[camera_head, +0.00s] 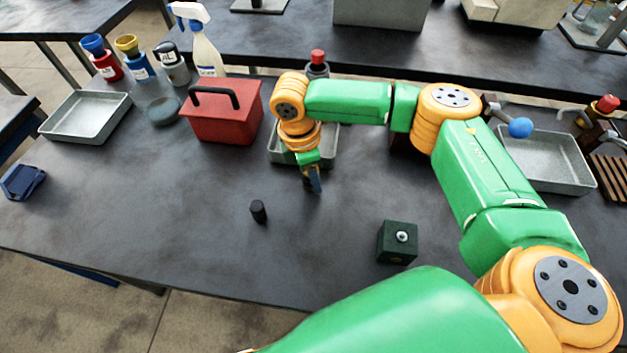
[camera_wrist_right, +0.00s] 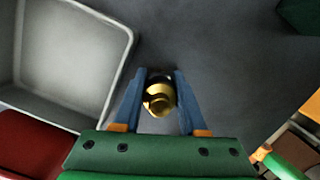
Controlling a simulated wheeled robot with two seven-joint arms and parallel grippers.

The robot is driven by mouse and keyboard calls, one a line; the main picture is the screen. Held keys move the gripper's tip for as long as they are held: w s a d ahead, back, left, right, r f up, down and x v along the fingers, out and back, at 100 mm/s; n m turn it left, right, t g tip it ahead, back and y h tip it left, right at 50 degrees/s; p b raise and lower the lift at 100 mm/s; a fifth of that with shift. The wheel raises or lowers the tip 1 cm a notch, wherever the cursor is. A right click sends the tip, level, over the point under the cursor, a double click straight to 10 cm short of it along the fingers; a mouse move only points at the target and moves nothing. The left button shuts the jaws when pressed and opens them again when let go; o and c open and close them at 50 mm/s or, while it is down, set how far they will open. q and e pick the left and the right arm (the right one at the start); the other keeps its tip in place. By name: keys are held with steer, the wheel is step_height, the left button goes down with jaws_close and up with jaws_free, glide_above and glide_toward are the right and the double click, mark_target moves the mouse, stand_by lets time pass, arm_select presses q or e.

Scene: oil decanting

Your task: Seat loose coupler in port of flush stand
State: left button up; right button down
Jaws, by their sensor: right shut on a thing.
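The dark green block of the flush stand (camera_head: 397,245) sits on the near part of the bench, with a pale round port (camera_head: 402,236) on its top. A dark green corner of what looks like the stand (camera_wrist_right: 302,12) shows at the upper right of the right wrist view. My right gripper (camera_head: 314,186) is low over the bench, left of and beyond the stand. In the wrist view its blue fingers are closed on both sides of a brass coupler (camera_wrist_right: 159,98), which is dark at its far end. The coupler is hidden in the head view. My left gripper is not in view.
A small black cylinder (camera_head: 258,211) stands left of the stand. A grey tray (camera_head: 275,155) lies behind my gripper, with a red toolbox (camera_head: 222,112) beside it. Bottles and another tray (camera_head: 84,117) are at the left. The bench between gripper and stand is clear.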

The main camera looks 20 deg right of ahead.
steer(key=shift+c, duration=2.3)
jaws_free()
steer(key=shift+r, duration=0.1)
